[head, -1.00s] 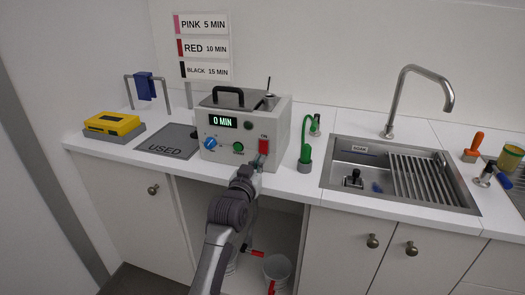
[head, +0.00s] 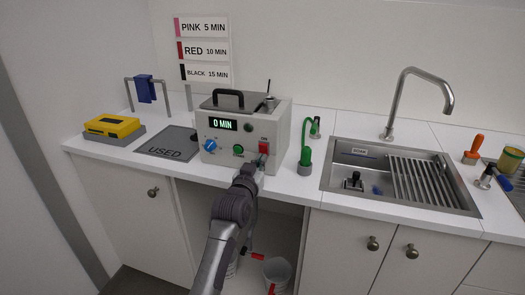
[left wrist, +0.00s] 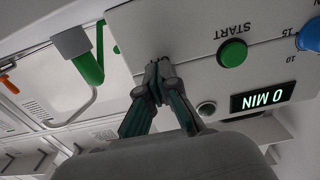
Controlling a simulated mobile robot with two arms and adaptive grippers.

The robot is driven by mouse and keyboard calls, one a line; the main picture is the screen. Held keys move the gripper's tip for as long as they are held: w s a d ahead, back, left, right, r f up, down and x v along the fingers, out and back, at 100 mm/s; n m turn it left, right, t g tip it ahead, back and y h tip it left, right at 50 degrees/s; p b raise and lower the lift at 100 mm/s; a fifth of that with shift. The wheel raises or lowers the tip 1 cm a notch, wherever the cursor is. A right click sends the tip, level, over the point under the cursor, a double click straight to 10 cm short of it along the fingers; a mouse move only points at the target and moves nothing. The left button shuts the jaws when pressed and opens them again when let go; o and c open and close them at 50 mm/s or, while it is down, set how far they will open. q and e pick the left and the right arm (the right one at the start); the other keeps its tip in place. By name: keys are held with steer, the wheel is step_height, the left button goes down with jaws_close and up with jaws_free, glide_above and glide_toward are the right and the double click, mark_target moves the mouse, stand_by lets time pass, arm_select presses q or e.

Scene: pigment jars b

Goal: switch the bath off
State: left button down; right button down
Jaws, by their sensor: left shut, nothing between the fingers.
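The bath (head: 278,130) is a light grey box with a black-handled lid on the white counter. Its lit display (head: 222,123) reads 0 MIN, also in the left wrist view (left wrist: 263,99). A blue dial (head: 210,146) and green START button (head: 238,149) are on its front. A red switch (head: 264,147) is at the front's right end. My left gripper (head: 261,162) is shut and empty, with its tips at the front panel just below the switch. In the left wrist view the closed fingertips (left wrist: 159,68) cover the switch area; contact cannot be told. My right gripper is not in view.
A green hose fitting (head: 305,160) stands close right of the bath, before the sink (head: 345,178). A grey USED mat (head: 168,142) and a yellow box (head: 112,126) lie to the left. Below is an open cabinet space with a bucket (head: 277,270).

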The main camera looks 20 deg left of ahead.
arm_select(q)
steer(key=shift+s+r+p, duration=0.15)
steer(key=shift+s+p, duration=1.1)
steer(key=shift+s, duration=0.05)
steer(key=s, duration=1.3)
steer(key=shift+s+a+p, duration=0.25)
steer(key=shift+p, duration=0.15)
